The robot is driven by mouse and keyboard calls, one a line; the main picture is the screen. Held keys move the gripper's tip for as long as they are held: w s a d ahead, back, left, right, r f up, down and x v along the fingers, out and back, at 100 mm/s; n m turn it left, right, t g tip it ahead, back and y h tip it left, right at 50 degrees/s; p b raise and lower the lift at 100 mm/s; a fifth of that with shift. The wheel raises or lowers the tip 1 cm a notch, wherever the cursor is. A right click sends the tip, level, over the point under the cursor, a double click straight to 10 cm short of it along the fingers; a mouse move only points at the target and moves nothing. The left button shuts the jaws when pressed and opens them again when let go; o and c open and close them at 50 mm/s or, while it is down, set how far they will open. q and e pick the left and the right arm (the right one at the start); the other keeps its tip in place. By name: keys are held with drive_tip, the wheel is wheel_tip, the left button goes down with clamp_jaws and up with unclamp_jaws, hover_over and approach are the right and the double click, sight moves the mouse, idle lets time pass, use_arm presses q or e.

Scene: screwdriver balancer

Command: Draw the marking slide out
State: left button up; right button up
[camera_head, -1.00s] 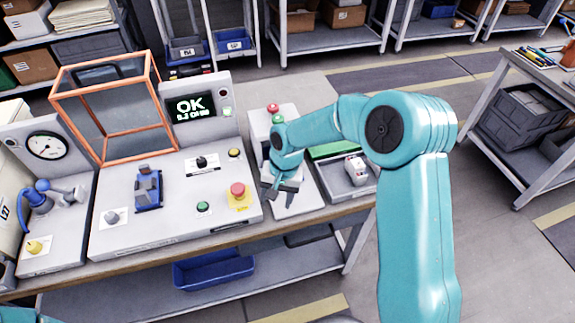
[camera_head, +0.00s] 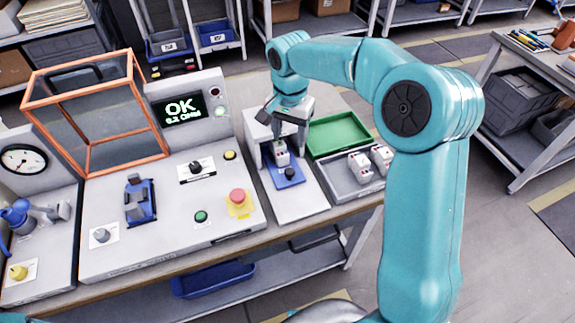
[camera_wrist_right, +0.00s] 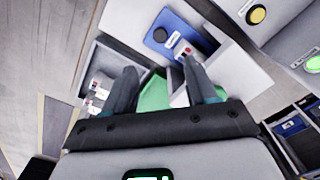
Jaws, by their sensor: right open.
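The marking slide (camera_head: 297,181) is a blue plate with a black knob (camera_head: 289,173), at the front of the grey marking station (camera_head: 262,130). It sits partly out of the station's opening. A white block (camera_head: 281,154) stands on its rear part. My right gripper (camera_head: 284,122) is open, above the slide near the top of the station, and apart from the knob. In the right wrist view its spread fingers (camera_wrist_right: 160,82) have nothing held between them; the blue slide (camera_wrist_right: 150,42) and the knob (camera_wrist_right: 160,35) show beyond them. My left gripper is not in view.
A green tray (camera_head: 338,130) and a grey tray with white blocks (camera_head: 360,166) lie right of the station. A console with a red button (camera_head: 238,196) and an OK screen (camera_head: 184,108) stands left. An orange-framed guard (camera_head: 165,150) is raised behind it.

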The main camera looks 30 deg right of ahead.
sight(290, 171)
wheel_tip(290, 171, down, 14)
drive_tip(key=shift+w+d+r+p, duration=0.1)
drive_tip(key=shift+w+r+p, duration=0.1)
drive_tip(key=shift+p, duration=0.3)
drive_tip(key=shift+s+f, duration=0.1)
drive_tip(key=shift+s, duration=0.1)
drive_tip(key=shift+w, duration=0.1)
clamp_jaws()
